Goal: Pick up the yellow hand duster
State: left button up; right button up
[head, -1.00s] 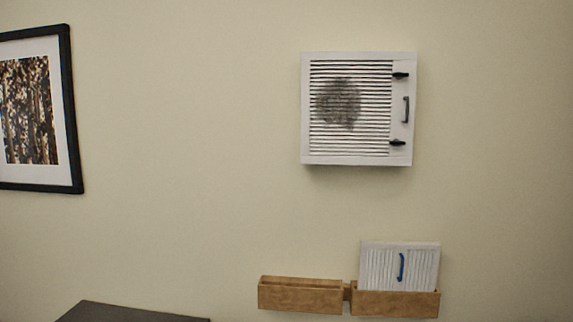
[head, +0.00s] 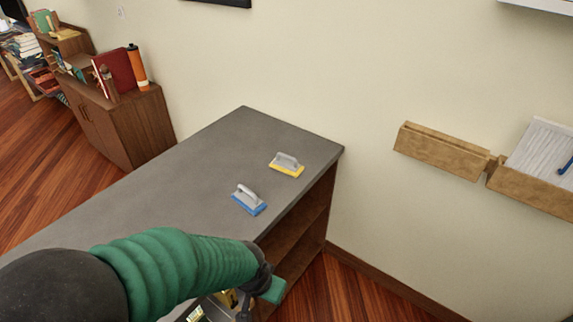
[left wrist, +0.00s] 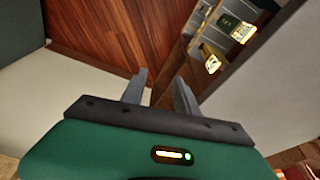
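The yellow hand duster (head: 286,165) lies on the grey tabletop (head: 190,150), near its back right corner. It has a light grey handle and a yellow base. A similar duster with a blue base (head: 249,199) lies in front of it and to the left. My left arm comes in from the lower left in the head view, with its hand low beside the table's front edge, below the dusters. In the left wrist view my left gripper (left wrist: 158,88) has its two fingers apart with nothing between them. My right gripper is not in view.
Shelves under the tabletop hold yellow-labelled items (left wrist: 243,32). Wooden wall holders (head: 443,150) hang at right, one holding a white slatted panel (head: 541,152). A brown cabinet (head: 127,125) with an orange bottle (head: 137,68) stands behind at left. The tabletop around the dusters is clear.

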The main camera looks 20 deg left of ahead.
aim_at(292, 168)
jog(key=i+l+u, duration=0.35)
jog(key=i, duration=0.25)
jog(key=i+l+u, duration=0.3)
jog(key=i+l, duration=0.2)
